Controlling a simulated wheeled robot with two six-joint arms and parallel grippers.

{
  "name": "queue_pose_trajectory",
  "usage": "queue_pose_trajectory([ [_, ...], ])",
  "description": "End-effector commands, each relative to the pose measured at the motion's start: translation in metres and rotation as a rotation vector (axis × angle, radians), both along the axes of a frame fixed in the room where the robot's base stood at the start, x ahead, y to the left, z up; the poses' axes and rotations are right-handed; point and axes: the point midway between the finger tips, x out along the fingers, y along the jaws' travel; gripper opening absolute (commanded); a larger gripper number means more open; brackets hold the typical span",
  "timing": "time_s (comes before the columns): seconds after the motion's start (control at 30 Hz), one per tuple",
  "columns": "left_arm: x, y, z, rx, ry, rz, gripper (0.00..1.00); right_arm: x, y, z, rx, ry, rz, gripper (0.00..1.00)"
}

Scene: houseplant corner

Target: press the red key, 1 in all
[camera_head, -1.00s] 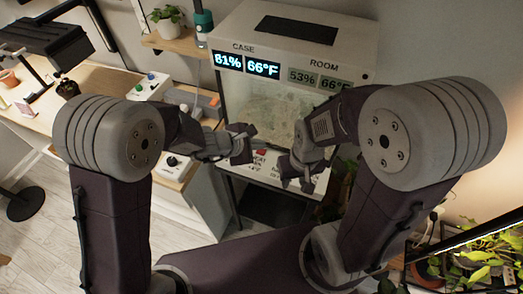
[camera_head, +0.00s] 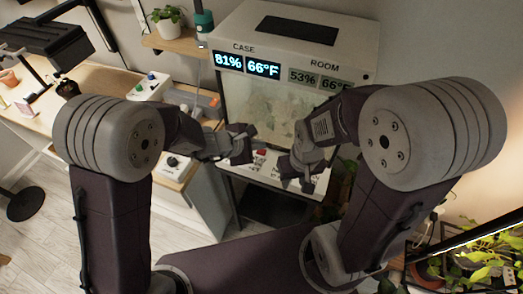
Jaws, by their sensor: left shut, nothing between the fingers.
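The red key (camera_head: 261,152) is a small red block on the pale front ledge of the glass case, partly hidden by my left gripper. My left gripper (camera_head: 249,142) is shut and empty, just to the left of the red key; whether it touches the key cannot be told. My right gripper (camera_head: 296,178) hangs to the right of the key, over the front ledge, apart from it. Its fingers are too small and dark to tell open from shut.
The glass case (camera_head: 270,105) stands behind the ledge, with readouts of 81% and 66°F above. A wooden bench (camera_head: 100,80) with a white control box (camera_head: 150,88) is at left. Leafy plants (camera_head: 485,255) under a lamp are at lower right.

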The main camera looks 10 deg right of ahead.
Motion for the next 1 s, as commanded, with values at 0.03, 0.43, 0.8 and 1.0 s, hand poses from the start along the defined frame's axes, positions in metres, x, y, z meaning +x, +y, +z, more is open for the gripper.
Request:
queue_pose_trajectory([
  [0.03,0.000,0.000,0.000,0.000,0.000,0.000,0.00,0.000,0.000,0.000,0.000,0.000,0.000,0.36],
  [0.43,0.000,0.000,-0.004,0.000,0.000,0.000,0.00,0.000,0.000,-0.005,0.000,0.000,0.000,0.36],
  [0.8,0.000,0.000,-0.008,0.000,0.000,0.000,0.00,0.000,0.000,-0.014,0.000,-0.001,0.000,0.36],
  [1.0,0.000,0.000,-0.009,0.000,0.000,0.000,0.00,0.000,0.000,-0.014,0.000,0.001,0.000,0.36],
])
